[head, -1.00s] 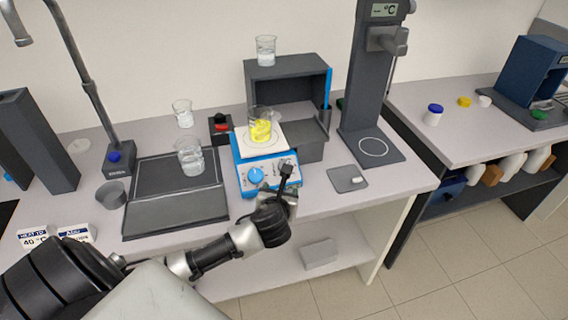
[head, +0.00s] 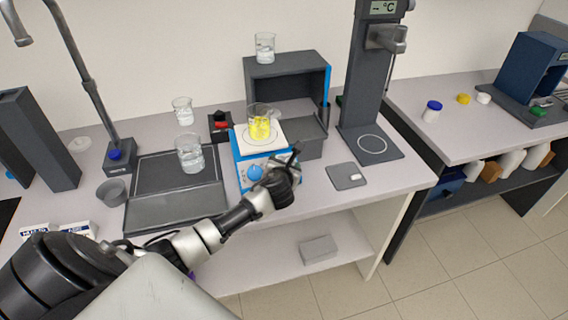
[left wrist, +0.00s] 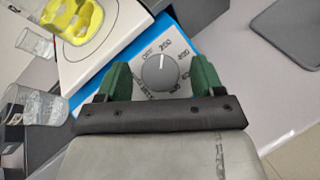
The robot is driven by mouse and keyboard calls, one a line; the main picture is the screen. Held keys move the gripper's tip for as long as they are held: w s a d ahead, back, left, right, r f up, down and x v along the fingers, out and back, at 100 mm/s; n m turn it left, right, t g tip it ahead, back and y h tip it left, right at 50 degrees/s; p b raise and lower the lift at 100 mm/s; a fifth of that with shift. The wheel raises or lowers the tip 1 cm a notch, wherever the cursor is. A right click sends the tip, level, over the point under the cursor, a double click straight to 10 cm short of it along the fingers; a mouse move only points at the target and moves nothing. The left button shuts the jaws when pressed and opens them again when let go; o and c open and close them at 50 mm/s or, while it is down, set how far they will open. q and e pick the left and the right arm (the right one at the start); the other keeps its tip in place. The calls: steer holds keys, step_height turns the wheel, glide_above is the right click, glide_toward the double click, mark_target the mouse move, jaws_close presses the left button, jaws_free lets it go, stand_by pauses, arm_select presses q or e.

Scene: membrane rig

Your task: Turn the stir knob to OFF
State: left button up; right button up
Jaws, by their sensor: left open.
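The stir knob (left wrist: 160,74) is a round grey dial with a pointer line, on the front panel of the blue and white hotplate stirrer (head: 243,176). In the left wrist view it sits between the two green fingers of my left gripper (left wrist: 162,78). The gripper is open around the knob, with a gap on both sides. In the head view my left gripper (head: 292,160) hides the stir knob.
A beaker with yellow liquid (head: 259,124) stands on the stirrer's white plate. A water beaker (head: 190,153) stands on the dark tray (head: 150,213) to the left. A grey pad (head: 346,176) lies to the right, and a tall stand (head: 363,95) rises behind it.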

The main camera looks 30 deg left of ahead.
arm_select(q)
steer(key=shift+w+a+f, duration=0.1)
steer(key=shift+w, duration=0.15)
steer(key=shift+c, duration=0.4)
steer(key=c, duration=0.8)
steer(key=shift+c, duration=0.2)
steer(key=shift+n+y, duration=0.4)
steer(key=shift+n, duration=0.1)
steer(key=n+g+y, duration=0.1)
steer(key=n+y, duration=0.1)
steer(key=n, duration=0.2)
steer(key=shift+n, duration=0.3)
steer(key=shift+n+g+y+b, duration=0.25)
steer(key=shift+n+g+y, duration=0.5)
steer(key=shift+n, duration=0.6)
steer(key=shift+n+g+y+b, duration=0.2)
steer(key=shift+n+g+y, duration=0.55)
steer(key=shift+n, duration=0.6)
